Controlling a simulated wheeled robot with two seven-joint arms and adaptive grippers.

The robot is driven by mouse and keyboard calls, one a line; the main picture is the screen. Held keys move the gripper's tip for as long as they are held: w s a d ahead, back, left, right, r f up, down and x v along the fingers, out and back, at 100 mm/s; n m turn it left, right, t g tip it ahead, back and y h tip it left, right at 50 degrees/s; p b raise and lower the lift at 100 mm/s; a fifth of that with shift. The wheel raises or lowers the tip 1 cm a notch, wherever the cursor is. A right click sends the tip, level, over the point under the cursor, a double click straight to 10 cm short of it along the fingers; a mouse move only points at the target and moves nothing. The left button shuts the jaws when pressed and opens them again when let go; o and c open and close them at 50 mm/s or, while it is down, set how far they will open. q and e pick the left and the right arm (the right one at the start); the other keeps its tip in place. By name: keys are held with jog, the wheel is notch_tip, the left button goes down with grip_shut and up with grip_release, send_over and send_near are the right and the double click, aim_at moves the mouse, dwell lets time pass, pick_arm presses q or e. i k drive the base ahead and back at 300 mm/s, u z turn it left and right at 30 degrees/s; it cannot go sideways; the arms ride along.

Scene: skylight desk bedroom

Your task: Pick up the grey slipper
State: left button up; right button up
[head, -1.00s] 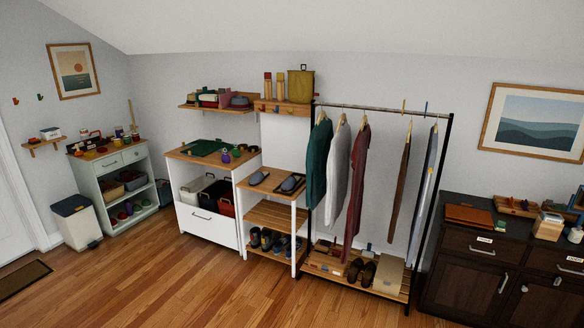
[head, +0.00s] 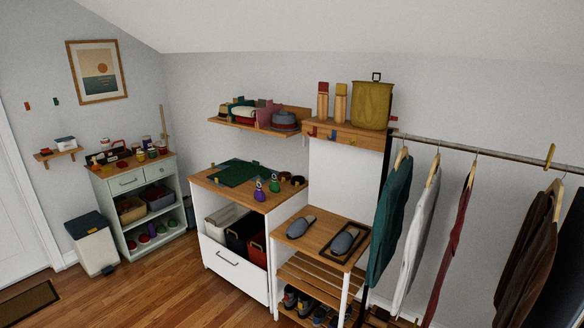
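Two grey slippers rest on the wooden top of the shoe rack (head: 318,243) in the head view. One grey slipper (head: 300,226) lies on the bare wood at the left. The other grey slipper (head: 344,241) sits in a dark tray (head: 362,250) at the right. Neither of my grippers shows in the view, so nothing of mine is near the slippers. Both slippers are unobstructed.
A white cabinet (head: 222,258) with a green mat (head: 240,174) on its top stands left of the rack. Hanging clothes, including a green garment (head: 390,222), are close on the right. A wall shelf (head: 258,127) is above. Wooden floor (head: 165,290) is open at front left.

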aim_at(294, 231)
jog(key=u, duration=0.25)
jog(key=i, duration=2.55)
jog(key=u, duration=0.15)
